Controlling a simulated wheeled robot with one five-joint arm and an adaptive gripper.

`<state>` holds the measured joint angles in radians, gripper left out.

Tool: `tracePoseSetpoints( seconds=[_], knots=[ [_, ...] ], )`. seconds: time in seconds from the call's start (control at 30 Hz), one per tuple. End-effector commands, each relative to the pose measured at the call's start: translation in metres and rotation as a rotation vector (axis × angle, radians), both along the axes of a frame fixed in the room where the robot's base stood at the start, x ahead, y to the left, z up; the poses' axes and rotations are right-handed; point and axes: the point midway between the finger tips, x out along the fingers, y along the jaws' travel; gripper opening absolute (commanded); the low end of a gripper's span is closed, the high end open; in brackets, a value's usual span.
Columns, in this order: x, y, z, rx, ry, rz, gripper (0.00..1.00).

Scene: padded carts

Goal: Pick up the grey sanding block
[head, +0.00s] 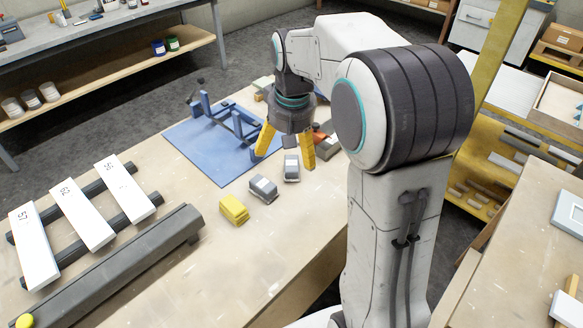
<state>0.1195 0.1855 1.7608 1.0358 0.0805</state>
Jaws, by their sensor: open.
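Two small grey-and-white blocks lie on the wooden bench. One block (263,188) is right of the yellow block, and the other block (291,168) is a little farther back, below my gripper's fingers. I cannot tell for sure which is the grey sanding block. My gripper (287,158) points down with its two yellow fingers spread and nothing between them that I can see held. Its fingertips are around and above the farther block; the exact height is hard to tell.
A yellow block (234,209) lies at the front left of the pair. A blue mat (200,150) with a blue frame (228,122) is behind. Numbered white boards (80,215) rest on dark rails at left. Orange and grey items (328,146) sit right of the gripper, partly hidden by my arm.

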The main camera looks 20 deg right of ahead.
Motion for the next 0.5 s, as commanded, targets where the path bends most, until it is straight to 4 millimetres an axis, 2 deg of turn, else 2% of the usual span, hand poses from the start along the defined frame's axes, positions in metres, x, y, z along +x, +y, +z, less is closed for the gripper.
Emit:
tracePoseSetpoints(
  seconds=[0.03, 0.2, 0.3, 0.5],
  knots=[
    [0.017, -0.007, -0.009, 0.003, 0.018, -0.017, 0.91],
    [0.066, -0.028, -0.040, 0.012, 0.059, -0.072, 0.91],
    [0.091, -0.040, -0.063, 0.018, 0.081, -0.102, 0.91],
    [0.125, -0.063, -0.110, 0.026, 0.121, -0.155, 0.91]
  ],
)
